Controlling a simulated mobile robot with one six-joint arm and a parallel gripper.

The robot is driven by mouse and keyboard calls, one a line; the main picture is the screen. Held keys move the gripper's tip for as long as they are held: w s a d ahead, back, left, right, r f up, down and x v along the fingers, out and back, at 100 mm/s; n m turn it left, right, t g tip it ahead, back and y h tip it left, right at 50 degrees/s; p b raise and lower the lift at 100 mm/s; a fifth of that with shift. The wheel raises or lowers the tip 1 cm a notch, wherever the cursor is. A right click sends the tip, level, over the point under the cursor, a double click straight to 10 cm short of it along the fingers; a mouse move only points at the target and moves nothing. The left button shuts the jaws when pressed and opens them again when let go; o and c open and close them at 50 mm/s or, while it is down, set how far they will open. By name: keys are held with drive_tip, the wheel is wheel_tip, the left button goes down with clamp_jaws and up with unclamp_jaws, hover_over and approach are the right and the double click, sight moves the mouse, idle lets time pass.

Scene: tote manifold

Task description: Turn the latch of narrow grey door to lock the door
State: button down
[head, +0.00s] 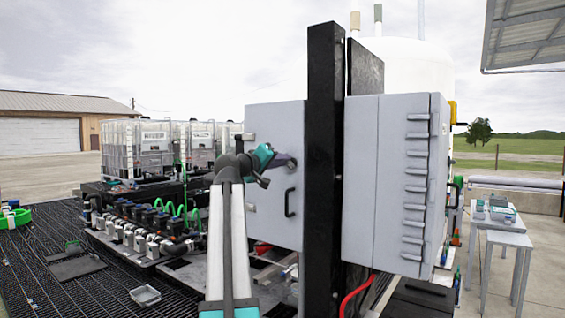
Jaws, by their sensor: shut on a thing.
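A narrow grey door (270,220) stands just left of the tall black post in the head view. It looks flush with its cabinet, though its far edge is partly hidden by my arm. A black pull handle (290,203) is on its right part. My gripper (288,161) is at the door's upper right, just above this handle. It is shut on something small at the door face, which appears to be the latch. The latch itself is hidden behind the gripper, so its angle cannot be told.
A black post (325,170) stands close to the right of my gripper. A larger grey cabinet (390,180) with several hinges is beyond it. Valves and green hoses (150,225) are at the left. A small table (497,240) stands at the right.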

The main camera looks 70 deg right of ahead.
drive_tip(key=shift+w+f+n+p, duration=0.1)
drive_tip(key=shift+f+n+p, duration=0.2)
drive_tip(key=shift+n, duration=1.1)
drive_tip(key=shift+w+f+n+p, duration=0.15)
drive_tip(key=shift+n+p, duration=0.3)
drive_tip(key=shift+n, duration=0.95)
drive_tip(key=shift+s+f+n+p, duration=0.1)
drive_tip(key=shift+f+n+p, duration=0.25)
drive_tip(key=shift+n, duration=1.05)
drive_tip(key=c, duration=1.8)
unclamp_jaws()
drive_tip(key=shift+r, duration=0.1)
drive_tip(key=b+v, duration=0.4)
drive_tip(key=v, duration=0.9)
drive_tip(key=shift+a, duration=0.35)
